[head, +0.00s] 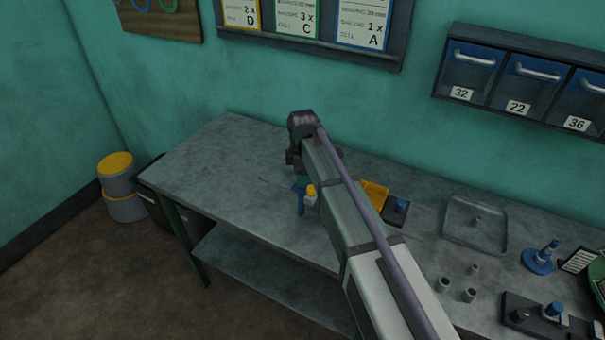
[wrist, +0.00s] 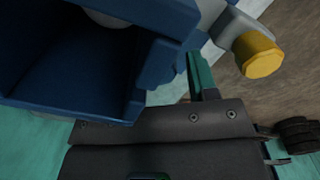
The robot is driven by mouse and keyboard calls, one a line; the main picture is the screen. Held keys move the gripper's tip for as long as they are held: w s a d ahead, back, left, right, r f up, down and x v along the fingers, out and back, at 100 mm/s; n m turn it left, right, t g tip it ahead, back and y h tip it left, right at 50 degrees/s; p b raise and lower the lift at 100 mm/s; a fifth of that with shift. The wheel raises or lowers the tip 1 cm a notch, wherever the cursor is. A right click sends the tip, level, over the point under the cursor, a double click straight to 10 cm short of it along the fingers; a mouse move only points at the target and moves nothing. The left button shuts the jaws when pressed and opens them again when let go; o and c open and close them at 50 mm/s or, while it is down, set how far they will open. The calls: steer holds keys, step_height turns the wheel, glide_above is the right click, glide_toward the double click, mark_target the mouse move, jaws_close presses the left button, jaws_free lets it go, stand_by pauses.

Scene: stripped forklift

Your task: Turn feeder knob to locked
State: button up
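In the head view, a blue piece (head: 299,199) stands on the grey bench beside a pale part with a yellow cap (head: 310,190); I take these for the feeder and its knob. In the wrist view, a large blue housing with an open hollow (wrist: 75,70) fills the upper left. The faceted yellow cap (wrist: 259,56) on a pale collar is at the upper right. My gripper (head: 299,180) is close above and behind the blue piece, mostly hidden by my arm. No fingertips are clearly seen closed on the cap, and the finger gap cannot be made out.
A yellow tray (head: 374,193) and a dark block with a blue top (head: 397,210) lie right of my arm. A grey tray (head: 476,225), several small cylinders and a blue stand (head: 538,260) are farther right. The bench's left end is mostly clear.

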steer(key=shift+o, duration=0.3)
step_height(320, 180, up, 11)
steer(key=p, duration=1)
steer(key=shift+p, duration=0.4)
steer(key=shift+f, duration=0.1)
steer(key=s+d+f+m+b, duration=0.5)
steer(key=s+d+m, duration=0.4)
steer(key=s, duration=0.2)
steer(key=s+d+f+m+b, duration=0.6)
steer(key=s+d+m, duration=0.4)
steer(key=s, duration=0.1)
steer(key=shift+s+d, duration=0.25)
